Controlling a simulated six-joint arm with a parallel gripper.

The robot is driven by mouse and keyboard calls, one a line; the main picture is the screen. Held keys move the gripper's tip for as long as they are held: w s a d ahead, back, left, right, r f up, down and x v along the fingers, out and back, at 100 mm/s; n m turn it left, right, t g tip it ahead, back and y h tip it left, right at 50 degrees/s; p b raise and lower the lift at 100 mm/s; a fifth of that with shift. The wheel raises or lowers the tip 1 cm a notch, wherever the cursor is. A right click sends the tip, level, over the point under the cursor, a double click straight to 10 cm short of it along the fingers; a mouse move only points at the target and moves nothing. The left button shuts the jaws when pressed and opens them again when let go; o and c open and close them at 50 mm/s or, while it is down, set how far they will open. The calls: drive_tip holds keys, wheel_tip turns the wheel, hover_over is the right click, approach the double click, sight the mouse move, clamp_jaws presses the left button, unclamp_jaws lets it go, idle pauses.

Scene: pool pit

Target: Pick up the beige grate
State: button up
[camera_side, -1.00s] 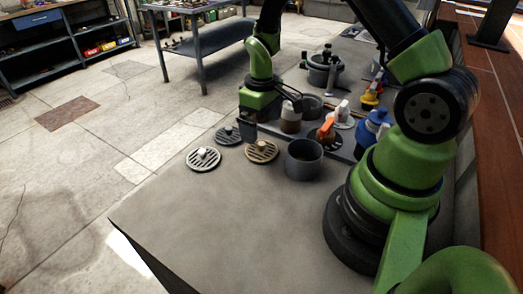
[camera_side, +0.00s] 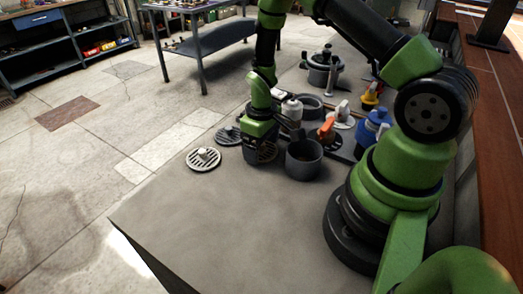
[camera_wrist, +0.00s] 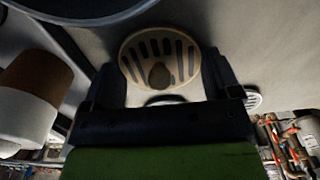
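The beige grate (camera_wrist: 133,50) is a round slotted disc with a knob (camera_wrist: 159,75) at its middle. In the wrist view it lies between the two dark fingers of my gripper (camera_wrist: 161,64), which is open with clear gaps to its sides. In the side view my gripper (camera_side: 262,153) points down over the grate and hides most of it; only a slice of the beige grate (camera_side: 271,153) shows. Whether the fingers touch the knob cannot be told.
A pale grate (camera_side: 203,165) lies to the left and a dark grate (camera_side: 226,139) behind it. A grey pot (camera_side: 304,165) stands close on the right. Bottles and valves crowd behind the pot. The bench front (camera_side: 235,220) is clear.

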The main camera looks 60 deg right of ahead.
idle(0.3)
wheel_tip(320, 180, up, 10)
drive_tip(key=shift+r, duration=0.1)
idle(0.4)
wheel_tip(320, 180, up, 5)
drive_tip(key=s+d+m, duration=0.2)
drive_tip(key=d+m, duration=0.4)
drive_tip(key=d, duration=1.6)
drive_tip(key=shift+d+f, duration=0.1)
drive_tip(key=shift+f, duration=4.65)
